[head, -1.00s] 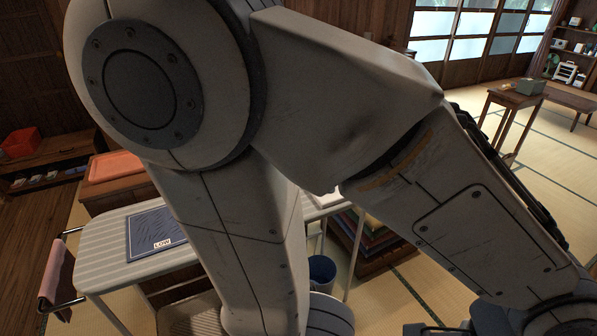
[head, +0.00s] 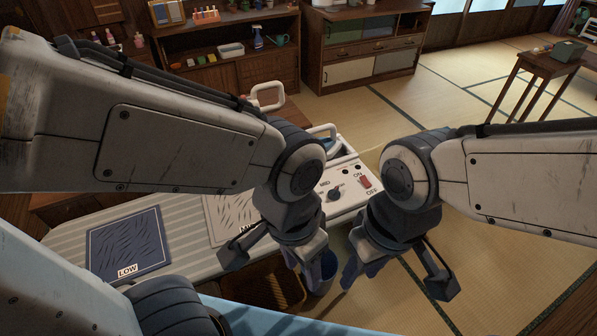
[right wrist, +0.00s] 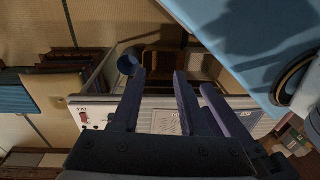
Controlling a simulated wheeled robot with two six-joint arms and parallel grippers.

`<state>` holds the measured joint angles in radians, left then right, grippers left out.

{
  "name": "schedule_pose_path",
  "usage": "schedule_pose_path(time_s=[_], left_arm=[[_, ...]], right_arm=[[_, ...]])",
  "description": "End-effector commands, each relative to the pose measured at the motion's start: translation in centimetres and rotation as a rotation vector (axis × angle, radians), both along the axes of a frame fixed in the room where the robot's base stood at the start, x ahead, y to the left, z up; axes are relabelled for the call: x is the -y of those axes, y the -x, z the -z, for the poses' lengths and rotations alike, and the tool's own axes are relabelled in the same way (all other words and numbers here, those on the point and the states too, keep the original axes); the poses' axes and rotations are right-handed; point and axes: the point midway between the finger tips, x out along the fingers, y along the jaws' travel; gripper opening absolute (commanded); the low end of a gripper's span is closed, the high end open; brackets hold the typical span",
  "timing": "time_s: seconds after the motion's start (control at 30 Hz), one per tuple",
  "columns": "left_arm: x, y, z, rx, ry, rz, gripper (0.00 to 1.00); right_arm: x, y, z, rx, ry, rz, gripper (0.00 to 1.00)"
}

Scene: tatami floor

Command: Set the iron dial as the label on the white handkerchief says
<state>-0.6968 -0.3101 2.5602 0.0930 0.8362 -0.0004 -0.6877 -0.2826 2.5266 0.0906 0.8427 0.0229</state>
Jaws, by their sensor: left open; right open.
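The dark round dial (head: 334,194) is on a white control panel (head: 345,208) beside a red ON/OFF switch (head: 365,182). My left gripper (head: 272,268) is open and empty, in front of the white handkerchief. My right gripper (head: 398,284) is open and empty, in front of the panel's right end. The right wrist view shows its fingers (right wrist: 158,100) with the panel (right wrist: 97,118) beyond.
A blue bucket (head: 322,272) and a brown basket (head: 262,288) are low by the board. White handles (head: 268,97) rise behind the board. A wooden side table (head: 540,65) stands far right. Tatami floor to the right is open.

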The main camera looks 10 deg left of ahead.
Motion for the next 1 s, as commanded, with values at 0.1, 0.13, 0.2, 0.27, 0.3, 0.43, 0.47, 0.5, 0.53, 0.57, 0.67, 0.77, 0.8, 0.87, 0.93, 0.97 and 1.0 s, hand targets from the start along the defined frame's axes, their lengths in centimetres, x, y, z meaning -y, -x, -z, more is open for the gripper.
schedule_pose_path(time_s=[0.1,0.13,0.2,0.27,0.3,0.43,0.47,0.5,0.53,0.57,0.67,0.77,0.8,0.87,0.93,0.97,1.0], left_arm=[[0.0,0.0,0.5,0.000,0.000,0.000,0.50],[0.0,0.0,0.7,0.000,0.000,0.000,0.50],[0.0,0.0,1.1,0.000,0.000,0.000,0.50],[0.0,0.0,1.4,0.000,0.000,0.000,0.50],[0.0,0.0,1.7,0.000,0.000,0.000,0.50],[0.0,0.0,2.3,0.000,0.000,0.000,0.50],[0.0,0.0,2.4,0.000,0.000,0.000,0.50],[0.0,0.0,2.5,0.000,0.000,0.000,0.50],[0.0,0.0,2.6,0.000,0.000,0.000,0.50],[0.0,0.0,2.7,0.000,0.000,0.000,0.50],[0.0,0.0,2.9,0.000,0.000,0.000,0.50],[0.0,0.0,2.9,0.000,0.000,0.000,0.50],[0.0,0.0,2.9,0.000,0.000,0.000,0.50],[0.0,0.0,2.9,0.000,0.000,0.000,0.50],[0.0,0.0,2.8,0.000,0.000,0.000,0.50],[0.0,0.0,2.8,0.000,0.000,0.000,0.50],[0.0,0.0,2.8,0.000,0.000,0.000,0.50]], right_arm=[[-1.6,-3.6,-0.3,-0.010,0.011,0.120,0.44],[-2.1,-5.0,-0.3,-0.013,0.014,0.160,0.44],[-3.5,-8.8,-0.2,-0.022,0.025,0.274,0.44],[-4.6,-12.5,0.2,-0.028,0.035,0.384,0.44],[-5.1,-14.9,0.7,-0.033,0.041,0.458,0.44],[-5.9,-22.1,2.9,-0.042,0.060,0.682,0.44],[-6.0,-23.6,3.5,-0.043,0.062,0.729,0.44],[-5.9,-25.3,4.3,-0.044,0.067,0.788,0.44],[-5.8,-26.5,4.8,-0.046,0.070,0.827,0.44],[-5.7,-27.6,5.3,-0.046,0.072,0.864,0.44],[-5.3,-30.1,6.8,-0.048,0.079,0.956,0.44],[-5.0,-31.5,7.6,-0.047,0.081,1.008,0.44],[-4.9,-31.7,7.8,-0.046,0.081,1.018,0.44],[-4.8,-31.9,8.3,-0.047,0.083,1.025,0.44],[-4.8,-31.8,9.2,-0.048,0.084,1.027,0.44],[-4.8,-31.8,9.6,-0.048,0.085,1.027,0.44],[-4.7,-31.8,10.3,-0.049,0.085,1.027,0.44]])
